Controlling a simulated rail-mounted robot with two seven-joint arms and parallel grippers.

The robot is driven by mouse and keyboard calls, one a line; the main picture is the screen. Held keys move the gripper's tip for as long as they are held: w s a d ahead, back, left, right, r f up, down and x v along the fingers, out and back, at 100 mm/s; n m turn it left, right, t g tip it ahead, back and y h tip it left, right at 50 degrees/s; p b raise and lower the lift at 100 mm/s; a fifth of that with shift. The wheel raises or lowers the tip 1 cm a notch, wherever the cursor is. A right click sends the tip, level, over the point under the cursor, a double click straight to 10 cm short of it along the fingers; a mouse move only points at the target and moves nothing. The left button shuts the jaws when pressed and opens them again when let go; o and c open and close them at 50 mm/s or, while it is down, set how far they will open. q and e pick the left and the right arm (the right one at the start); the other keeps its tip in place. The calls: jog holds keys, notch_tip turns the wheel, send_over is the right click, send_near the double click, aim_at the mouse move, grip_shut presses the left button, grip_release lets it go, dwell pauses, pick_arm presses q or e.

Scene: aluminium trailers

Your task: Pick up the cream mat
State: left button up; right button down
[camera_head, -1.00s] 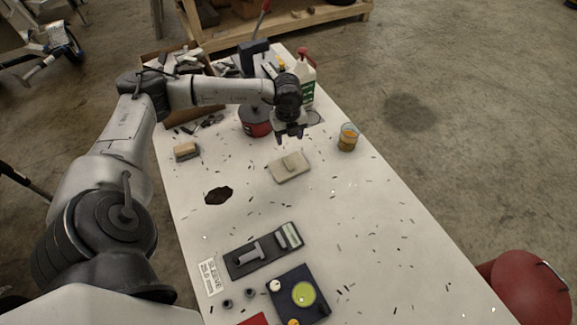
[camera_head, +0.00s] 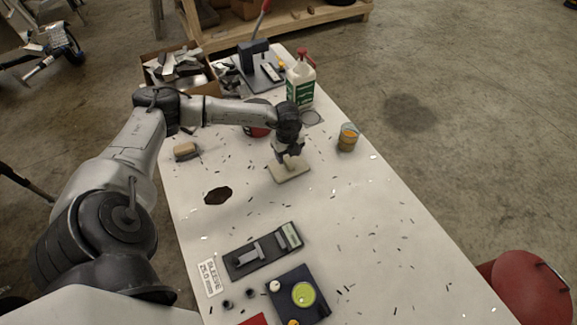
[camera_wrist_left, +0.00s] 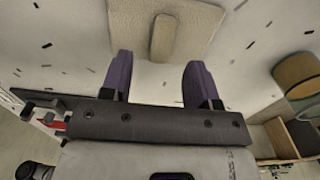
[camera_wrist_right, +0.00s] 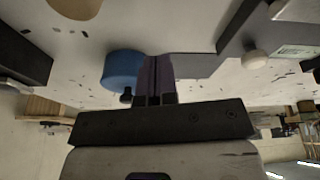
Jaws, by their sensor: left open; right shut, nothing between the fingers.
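The cream mat (camera_head: 290,173) lies flat on the white table, with a small raised bar on top. In the left wrist view the mat (camera_wrist_left: 200,30) is at the top, with its bar (camera_wrist_left: 163,38) lined up between my fingers. My left gripper (camera_head: 287,158) is open just above the mat in the head view; its two purple fingers (camera_wrist_left: 160,80) stand apart, short of the bar. In the head view the gripper hides part of the mat. My right gripper (camera_wrist_right: 155,75) is shut and empty, seen only in the right wrist view.
An amber jar (camera_head: 347,138) stands right of the mat. A white jug (camera_head: 301,85) and a partly hidden red pot (camera_head: 256,131) are behind. A tan block (camera_head: 186,151) lies left. A black fixture (camera_head: 262,251) and dark tray (camera_head: 298,295) are nearer. Small dark chips litter the table.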

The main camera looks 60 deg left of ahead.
aim_at(289, 162)
pick_arm(q)
jog(key=shift+w+f, duration=0.1)
jog(key=shift+f, duration=2.25)
jog(key=c, duration=1)
jog(key=shift+r, duration=0.1)
